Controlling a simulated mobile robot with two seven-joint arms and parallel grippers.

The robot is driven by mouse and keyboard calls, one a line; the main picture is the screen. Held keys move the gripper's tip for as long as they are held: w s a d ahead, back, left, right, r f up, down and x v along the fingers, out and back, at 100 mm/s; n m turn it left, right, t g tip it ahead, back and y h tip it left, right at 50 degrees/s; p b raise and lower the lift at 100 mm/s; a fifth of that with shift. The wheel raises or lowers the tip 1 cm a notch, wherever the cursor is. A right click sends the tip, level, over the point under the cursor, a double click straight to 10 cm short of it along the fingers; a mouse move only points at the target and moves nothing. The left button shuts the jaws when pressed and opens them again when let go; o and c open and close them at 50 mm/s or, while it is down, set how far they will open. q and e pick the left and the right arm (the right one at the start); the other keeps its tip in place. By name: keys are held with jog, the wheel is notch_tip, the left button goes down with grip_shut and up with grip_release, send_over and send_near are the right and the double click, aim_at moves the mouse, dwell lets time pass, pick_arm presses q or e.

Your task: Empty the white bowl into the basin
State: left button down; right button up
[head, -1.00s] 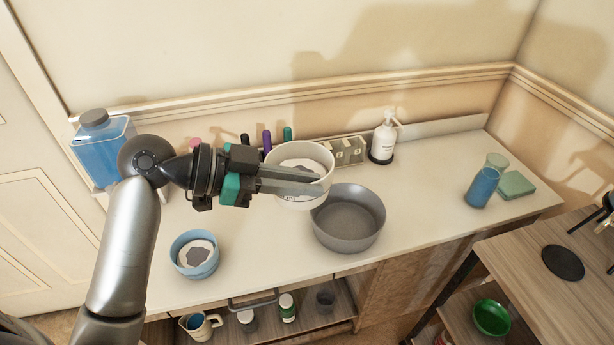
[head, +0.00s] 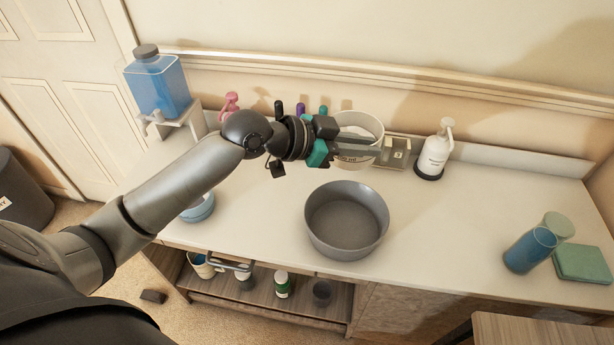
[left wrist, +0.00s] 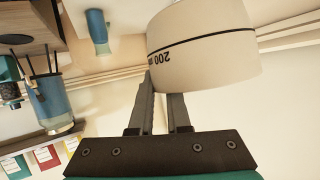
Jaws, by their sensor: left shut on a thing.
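The white bowl (head: 362,122) is in my left gripper, raised behind the basin in the head view. In the left wrist view the bowl (left wrist: 205,45) shows its outer wall with a dark line and a "200" mark. My left gripper (head: 372,146) is shut on its wall; the fingers (left wrist: 165,80) meet the bowl there too. The fingers cover part of the bowl, and its contents are hard to make out. The grey basin (head: 346,222) stands on the counter, in front of the bowl, and looks empty. My right gripper is out of view.
A blue bowl (head: 200,208) is partly hidden by my arm. A pump bottle (head: 434,155) and a small caddy (head: 396,152) stand near the wall. A blue cup (head: 530,250) and a green block (head: 582,263) are at the right. The counter (head: 440,225) right of the basin is clear.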

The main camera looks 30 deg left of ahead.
pick_arm(q)
jog(key=shift+n+t+y, duration=0.4)
jog(key=shift+n+y, duration=0.2)
jog(key=shift+y, duration=0.1)
jog(key=a+f, duration=0.1)
jog(key=f, duration=0.1)
jog(key=w+a+f, duration=0.1)
jog(key=f, duration=0.1)
jog(key=w+a+f+b, duration=0.1)
jog(key=f, duration=0.2)
jog(key=shift+a, duration=0.4)
jog(key=s+a+f+b, duration=0.1)
jog(key=s+a+f, duration=0.1)
jog(key=a+f, duration=0.3)
jog(key=shift+a+f+n, duration=0.3)
jog(key=shift+a+f, duration=0.05)
jog(key=shift+a, duration=0.9)
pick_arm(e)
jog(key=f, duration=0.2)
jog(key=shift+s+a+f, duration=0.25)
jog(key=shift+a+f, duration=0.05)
pick_arm(q)
jog(key=shift+s, duration=0.1)
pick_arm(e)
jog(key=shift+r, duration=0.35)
